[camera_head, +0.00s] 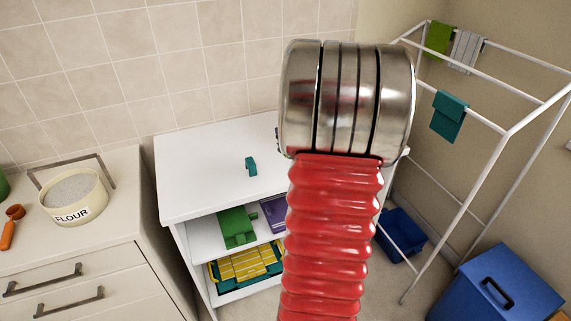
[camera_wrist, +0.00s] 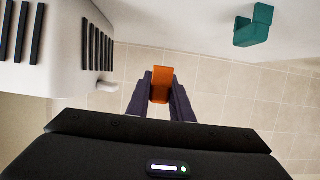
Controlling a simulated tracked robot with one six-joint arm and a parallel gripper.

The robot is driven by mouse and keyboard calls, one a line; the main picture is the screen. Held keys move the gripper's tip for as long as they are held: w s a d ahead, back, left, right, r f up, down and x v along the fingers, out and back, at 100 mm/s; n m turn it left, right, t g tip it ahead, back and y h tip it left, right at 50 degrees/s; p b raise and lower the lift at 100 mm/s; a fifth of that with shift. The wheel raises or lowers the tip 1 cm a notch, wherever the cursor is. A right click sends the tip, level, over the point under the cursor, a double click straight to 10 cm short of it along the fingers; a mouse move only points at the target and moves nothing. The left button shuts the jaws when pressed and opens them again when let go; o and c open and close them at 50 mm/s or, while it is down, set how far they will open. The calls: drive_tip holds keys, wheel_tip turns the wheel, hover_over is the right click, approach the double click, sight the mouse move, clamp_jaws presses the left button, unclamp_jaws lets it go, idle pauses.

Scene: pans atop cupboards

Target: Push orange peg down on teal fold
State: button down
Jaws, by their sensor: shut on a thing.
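The orange peg (camera_wrist: 160,76) shows in the wrist view between the dark fingers of my gripper (camera_wrist: 161,94), which is shut on it. The teal fold (camera_head: 449,115) is a teal cloth hanging over a white bar of the drying rack (camera_head: 473,112) at the right in the head view. The wrist view does not show the teal fold.
A teal peg (camera_head: 251,166) lies on the white shelf unit's top (camera_head: 205,165); it also shows in the wrist view (camera_wrist: 254,27). Green (camera_head: 439,38) and grey (camera_head: 466,50) cloths hang farther back. A blue bin (camera_head: 495,285) stands below right. A flour tub (camera_head: 72,198) stands left.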

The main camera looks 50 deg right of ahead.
drive_tip(key=shift+f, duration=0.15)
drive_tip(key=shift+f, duration=2.4)
drive_tip(key=shift+f, duration=2.25)
drive_tip(key=shift+f, duration=0.15)
drive_tip(key=c, duration=1.6)
unclamp_jaws()
drive_tip(key=v, duration=1.3)
drive_tip(key=shift+s+a+f, duration=0.1)
drive_tip(key=shift+s+a, duration=0.15)
drive_tip(key=shift+s, duration=0.1)
